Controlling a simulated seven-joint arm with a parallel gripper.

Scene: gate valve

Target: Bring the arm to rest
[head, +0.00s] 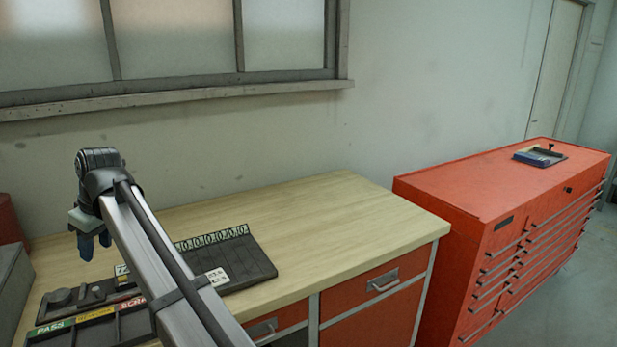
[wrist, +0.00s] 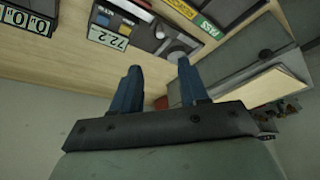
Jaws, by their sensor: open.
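My gripper (head: 94,245) hangs above the left part of the wooden workbench (head: 340,215) in the head view, with its blue fingers pointing down. In the wrist view my gripper (wrist: 160,84) shows two blue fingers apart with nothing between them. No object is held. My arm reaches in from the bottom of the head view and hides part of the bench top. No gate valve can be made out in either view.
A dark rack with numbered slots (head: 250,262) lies on the bench. A dark tray labelled PASS and SCRAP (head: 100,320) is at the front left, beside a grey box (head: 12,285). A red tool cabinet (head: 490,220) stands right. The bench's right part is clear.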

